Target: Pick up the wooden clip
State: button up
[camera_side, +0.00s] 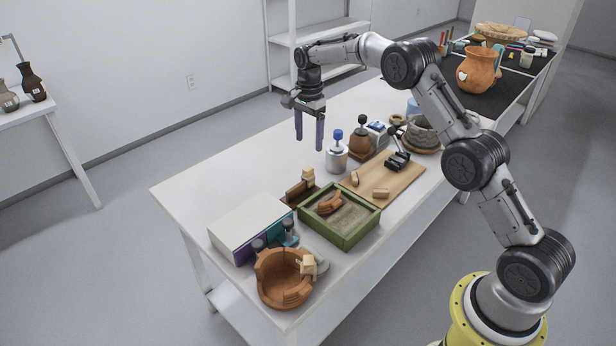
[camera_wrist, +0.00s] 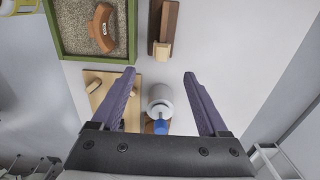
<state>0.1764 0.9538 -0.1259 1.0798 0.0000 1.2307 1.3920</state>
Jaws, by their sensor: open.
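Several pale wooden clips are in view. In the side view, one clip (camera_side: 308,175) sits at the dark brown wooden block (camera_side: 298,193), one clip (camera_side: 380,193) and another (camera_side: 354,179) lie on the wooden board (camera_side: 405,177), and one (camera_side: 308,265) is at the rim of the terracotta bowl (camera_side: 270,285). The wrist view shows the clip at the block (camera_wrist: 163,49) and a clip on the board (camera_wrist: 92,85). My gripper (camera_side: 309,143) is open and empty, fingers pointing down, high above the table's far side. It also shows in the wrist view (camera_wrist: 159,74).
A green-framed sand tray (camera_side: 352,236) holds a terracotta sherd (camera_side: 330,202). A white bottle with a blue top (camera_side: 337,155), a brown jar (camera_side: 361,143) and a white box (camera_side: 250,222) stand nearby. The table's far left is clear.

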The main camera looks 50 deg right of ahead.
aim_at(308, 169)
notch_tip(308, 169, down, 8)
jog(key=shift+f, duration=0.25)
jog(key=shift+w+f, duration=0.2)
jog(key=shift+f, duration=2.45)
jog(key=c, duration=0.9)
